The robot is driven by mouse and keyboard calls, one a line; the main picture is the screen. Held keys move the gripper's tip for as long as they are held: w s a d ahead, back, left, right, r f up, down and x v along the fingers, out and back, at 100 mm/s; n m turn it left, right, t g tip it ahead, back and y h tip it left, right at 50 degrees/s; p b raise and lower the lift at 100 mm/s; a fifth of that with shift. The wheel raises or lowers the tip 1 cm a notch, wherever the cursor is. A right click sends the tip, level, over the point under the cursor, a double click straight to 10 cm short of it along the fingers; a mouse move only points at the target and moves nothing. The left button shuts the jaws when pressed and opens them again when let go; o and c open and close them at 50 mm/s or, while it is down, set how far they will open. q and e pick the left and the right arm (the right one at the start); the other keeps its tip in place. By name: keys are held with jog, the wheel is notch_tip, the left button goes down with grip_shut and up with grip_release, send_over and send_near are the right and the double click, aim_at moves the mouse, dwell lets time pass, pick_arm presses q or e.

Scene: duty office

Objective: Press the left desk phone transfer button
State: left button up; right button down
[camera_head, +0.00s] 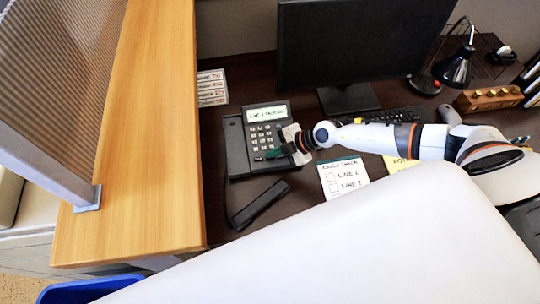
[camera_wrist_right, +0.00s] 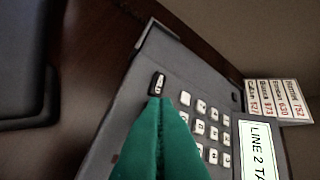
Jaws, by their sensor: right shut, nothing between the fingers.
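The dark grey desk phone (camera_head: 236,148) sits on the dark desk with a lit screen (camera_head: 262,114) and a keypad. In the right wrist view the phone (camera_wrist_right: 160,50) shows a screen (camera_wrist_right: 257,150) reading "LINE 2 TA…", cut off by the frame edge. A dark button with a white mark (camera_wrist_right: 157,83) sits apart from the pale number keys. My right gripper (camera_head: 272,154) is shut and empty, its green fingertips (camera_wrist_right: 160,103) over the phone's lower face, right beside the dark button. I cannot tell whether they touch it. My left gripper is not in view.
A black handset (camera_head: 258,204) lies off the phone on the desk. A printed list (camera_head: 212,88) lies behind the phone. A line card (camera_head: 343,176) and yellow note (camera_head: 398,163) lie to the right. A monitor (camera_head: 355,45) stands behind, and a wooden ledge (camera_head: 155,130) borders the left.

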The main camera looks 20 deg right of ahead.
jog(key=shift+f, duration=0.5)
dwell(0.6)
jog(key=shift+r, duration=0.1)
jog(key=shift+r+p, duration=0.75)
jog(key=shift+p, duration=0.4)
notch_tip(320, 180, up, 5)
jog(key=p, duration=0.6)
jog(key=shift+r, duration=0.1)
jog(key=shift+a, duration=0.1)
